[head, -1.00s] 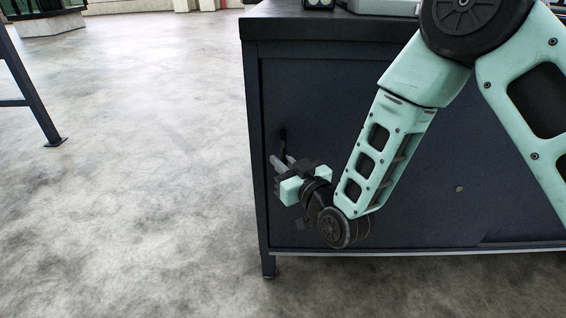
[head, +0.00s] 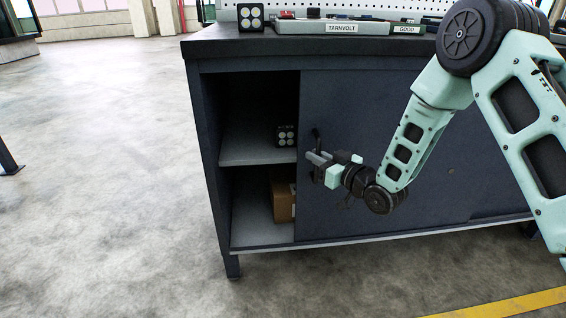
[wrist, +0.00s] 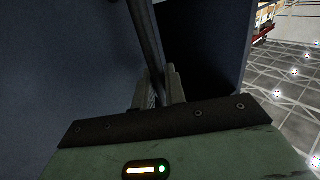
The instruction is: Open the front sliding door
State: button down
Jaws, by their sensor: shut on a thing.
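The front sliding door (head: 400,130) is a dark blue-grey panel on the cabinet (head: 205,150). It stands partly open, with a gap at its left side. Its dark upright handle (head: 316,138) is near the door's left edge. My gripper (head: 314,158) is shut on the handle. In the wrist view, the handle (wrist: 148,40) runs down between the fingers of my gripper (wrist: 160,88). The gripped part of the handle is mostly hidden by the fingers.
Inside the gap are a shelf (head: 255,155) with a small dark box (head: 286,135) and, below, a cardboard box (head: 282,195). On the worktop are a dark box with round lights (head: 251,17) and a labelled tray (head: 335,27). The floor left of the cabinet is clear.

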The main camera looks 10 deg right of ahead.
aim_at(435, 151)
jog(key=d+p, duration=0.1)
jog(key=d, duration=1)
jog(key=s+d+p, duration=0.1)
jog(key=d, duration=1.1)
jog(key=d+p, duration=0.1)
jog(key=d, duration=1.1)
jog(key=shift+s, duration=0.15)
jog(key=c, duration=1.6)
grip_release()
jog(key=shift+o, duration=0.2)
jog(key=p+v, duration=0.4)
jog(key=v, duration=1.3)
jog(key=shift+s, duration=0.2)
jog(key=shift+a, duration=0.1)
